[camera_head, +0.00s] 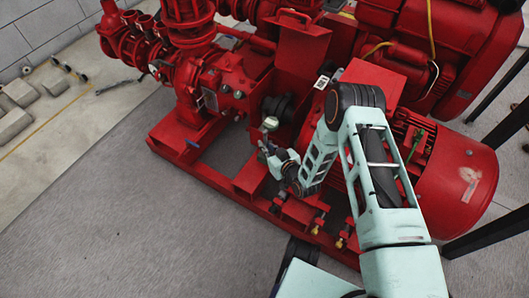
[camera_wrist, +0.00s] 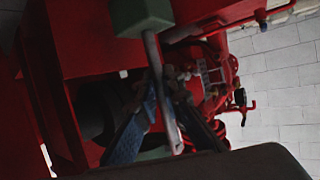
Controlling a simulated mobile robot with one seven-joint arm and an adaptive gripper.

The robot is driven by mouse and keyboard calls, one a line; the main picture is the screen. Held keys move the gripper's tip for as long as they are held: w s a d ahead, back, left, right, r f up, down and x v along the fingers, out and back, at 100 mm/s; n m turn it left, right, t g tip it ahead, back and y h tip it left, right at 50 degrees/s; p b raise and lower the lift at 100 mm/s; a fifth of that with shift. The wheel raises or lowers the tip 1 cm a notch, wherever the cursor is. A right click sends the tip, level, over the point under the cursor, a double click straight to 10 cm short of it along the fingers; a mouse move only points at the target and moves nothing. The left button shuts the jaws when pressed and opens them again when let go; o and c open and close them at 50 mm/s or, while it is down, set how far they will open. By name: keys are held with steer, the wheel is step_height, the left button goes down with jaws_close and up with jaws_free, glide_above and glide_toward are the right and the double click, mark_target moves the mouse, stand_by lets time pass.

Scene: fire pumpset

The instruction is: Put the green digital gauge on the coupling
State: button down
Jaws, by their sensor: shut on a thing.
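The green digital gauge (camera_head: 270,123) is small in the head view, in front of the black coupling (camera_head: 286,104). My gripper (camera_head: 264,144) is just below it, at the side of the red pump frame. In the wrist view the gauge (camera_wrist: 141,15) is at the top, with a pale stem running down between the fingers. My gripper (camera_wrist: 172,92) is shut on this stem. The dark round shape at the left of the wrist view looks like the coupling (camera_wrist: 95,108). I cannot tell whether the gauge touches the coupling.
The red pump (camera_head: 215,80) stands left of the coupling and a red motor (camera_head: 455,175) right of it. A red guard (camera_head: 302,50) rises behind. The red base rail (camera_head: 215,180) runs below my gripper. Grey floor (camera_head: 130,220) is clear at the left front.

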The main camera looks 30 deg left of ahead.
steer(key=shift+w+a+f, duration=0.4)
steer(key=shift+w+f, duration=0.1)
steer(key=shift+f, duration=0.15)
step_height(320, 180, down, 3)
steer(key=shift+w+a+f+b, duration=0.1)
steer(key=shift+f+b, duration=0.1)
steer(key=shift+b, duration=0.7)
steer(key=shift+r, duration=0.1)
steer(key=c, duration=2.5)
jaws_free()
steer(key=shift+f, duration=0.25)
steer(key=o, duration=0.4)
steer(key=shift+r, duration=0.1)
